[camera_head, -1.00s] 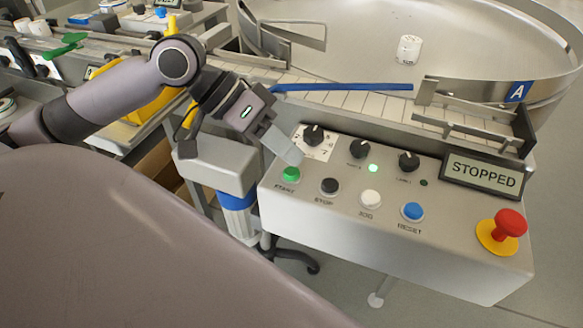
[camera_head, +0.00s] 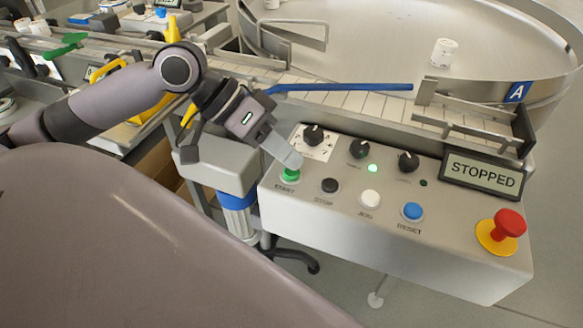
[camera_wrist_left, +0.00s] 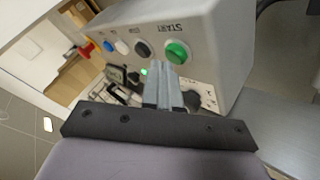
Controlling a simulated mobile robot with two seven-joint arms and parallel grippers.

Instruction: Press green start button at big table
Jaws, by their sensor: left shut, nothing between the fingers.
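The green start button (camera_head: 289,175) is at the left end of the grey control box, labelled START. It also shows in the left wrist view (camera_wrist_left: 177,52). My left gripper (camera_head: 292,162) is shut and empty, with its fingertips just above the button in the head view, overlapping its upper edge. In the left wrist view its closed fingers (camera_wrist_left: 160,72) point at the box close to the green button. I cannot tell whether the tips touch it. My right gripper is not in view.
Black stop (camera_head: 329,186), white (camera_head: 370,199) and blue reset (camera_head: 412,211) buttons line the panel. A red emergency button (camera_head: 509,224) is at right. The display (camera_head: 482,174) reads STOPPED. A conveyor (camera_head: 340,96) and a round table (camera_head: 385,45) with a white jar (camera_head: 444,52) lie behind.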

